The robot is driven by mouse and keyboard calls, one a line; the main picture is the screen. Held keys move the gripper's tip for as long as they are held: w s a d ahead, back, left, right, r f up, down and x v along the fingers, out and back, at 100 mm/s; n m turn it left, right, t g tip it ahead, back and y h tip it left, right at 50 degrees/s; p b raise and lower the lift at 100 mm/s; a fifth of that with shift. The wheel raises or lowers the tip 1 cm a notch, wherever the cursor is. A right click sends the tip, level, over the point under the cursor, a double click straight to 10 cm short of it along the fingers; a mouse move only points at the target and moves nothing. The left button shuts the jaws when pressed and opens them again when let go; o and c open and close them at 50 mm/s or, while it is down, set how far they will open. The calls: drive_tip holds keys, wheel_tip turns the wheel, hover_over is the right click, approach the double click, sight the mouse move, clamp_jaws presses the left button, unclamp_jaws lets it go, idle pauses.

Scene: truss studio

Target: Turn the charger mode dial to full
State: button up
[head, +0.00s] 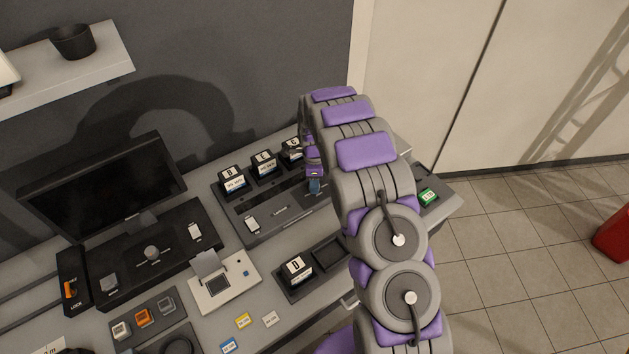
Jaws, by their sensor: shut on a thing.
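The charger (262,230) is a long dark panel on the grey bench, with several black battery packs standing along its back edge. My arm reaches over its right end. My gripper (314,185) points down at the right part of the charger's top face, small and partly covered by my own arm. It is shut at the place of the charger mode dial. The dial itself is hidden by the gripper and arm, so its setting cannot be read.
A monitor (105,185) and a black panel with a round knob (152,253) stand to the left. A single battery (296,270) sits in a dark tray in front. A white device (222,284) and small coloured cards lie nearby.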

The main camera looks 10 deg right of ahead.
drive_tip(key=shift+w+r+m, duration=0.1)
drive_tip(key=shift+w+m, duration=0.05)
drive_tip(key=shift+m, duration=0.25)
drive_tip(key=o, duration=1)
drive_tip(key=shift+a, duration=0.1)
drive_tip(key=shift+o, duration=0.2)
wheel_tip(320, 180, up, 17)
drive_tip(key=p, duration=0.1)
drive_tip(key=shift+w, duration=0.45)
